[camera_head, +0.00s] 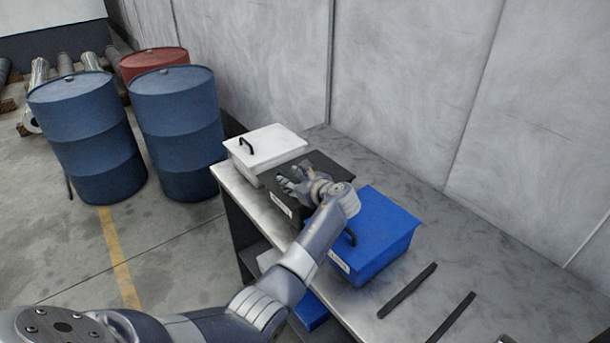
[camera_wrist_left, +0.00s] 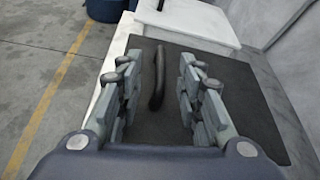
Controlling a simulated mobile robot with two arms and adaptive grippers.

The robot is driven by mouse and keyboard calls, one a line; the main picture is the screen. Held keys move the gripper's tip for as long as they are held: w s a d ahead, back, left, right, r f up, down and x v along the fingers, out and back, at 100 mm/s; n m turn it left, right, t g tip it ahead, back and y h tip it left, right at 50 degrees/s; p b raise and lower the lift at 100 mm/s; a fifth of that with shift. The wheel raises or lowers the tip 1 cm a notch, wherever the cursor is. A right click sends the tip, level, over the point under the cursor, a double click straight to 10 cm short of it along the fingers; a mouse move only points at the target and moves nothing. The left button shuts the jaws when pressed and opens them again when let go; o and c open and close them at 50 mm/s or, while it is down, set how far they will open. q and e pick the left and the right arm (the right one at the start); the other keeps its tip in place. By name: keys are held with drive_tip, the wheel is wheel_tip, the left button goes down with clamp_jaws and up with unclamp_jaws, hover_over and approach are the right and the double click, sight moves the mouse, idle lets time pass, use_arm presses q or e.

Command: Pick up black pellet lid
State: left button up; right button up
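The black lid (camera_head: 332,165) lies flat on a bin standing between a white bin and a blue bin on the metal table. My left gripper (camera_head: 291,181) is over the lid and hides part of it, including its handle, in the head view. In the left wrist view the lid (camera_wrist_left: 235,90) fills the middle, and its dark bar handle (camera_wrist_left: 157,80) shows between the two open fingers of the gripper (camera_wrist_left: 160,72). The fingers show a gap on both sides of the handle. My right gripper is not in view.
The white lidded bin (camera_head: 266,142) and the blue lidded bin (camera_head: 375,232) stand close on either side. Two dark strips (camera_head: 407,291) lie on the table (camera_head: 480,240). A wall runs behind it. Blue barrels (camera_head: 178,125) stand on the floor at left.

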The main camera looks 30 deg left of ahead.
use_arm(q)
drive_tip(key=shift+x, duration=0.95)
drive_tip(key=shift+w+a+f, duration=0.1)
drive_tip(key=shift+a, duration=0.1)
drive_tip(key=shift+c, duration=0.6)
drive_tip(key=shift+d, duration=0.1)
clamp_jaws()
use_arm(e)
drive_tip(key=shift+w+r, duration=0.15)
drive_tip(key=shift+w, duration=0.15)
